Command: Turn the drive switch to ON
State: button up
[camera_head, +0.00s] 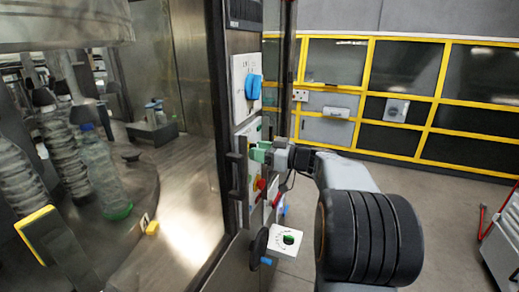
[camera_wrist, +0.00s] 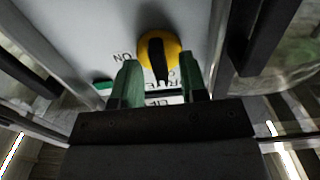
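The drive switch (camera_wrist: 160,47) is a round yellow knob with a black handle bar on a pale panel, at the upper middle of the wrist view. The bar runs roughly up and down in that picture. Lettering beside it appears inverted; ON is legible at its left, and other words are partly covered by my fingers. My gripper (camera_wrist: 158,84) has two green fingers standing apart, with the knob's lower part beyond and between them. I cannot tell whether they touch it. In the head view my gripper (camera_head: 262,152) is at the machine's control panel and hides the switch.
A blue rotary handle (camera_head: 253,86) is above my gripper on the panel. A red button (camera_head: 260,184) is below it, and a small box with a green-and-black knob (camera_head: 289,239) is lower. Dark door handles flank the panel. Open floor lies to the right.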

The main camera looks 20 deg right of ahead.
jog(key=shift+c, duration=0.4)
grip_shut()
jog(key=shift+f+b, duration=0.1)
jog(key=shift+b, duration=0.25)
jog(key=shift+w+d+m+b, duration=0.1)
jog(key=shift+m+b, duration=1.8)
jog(key=shift+m, duration=2.55)
jog(key=shift+w+m+b, duration=0.1)
jog(key=shift+m+b, duration=1.75)
jog(key=shift+m, duration=2.6)
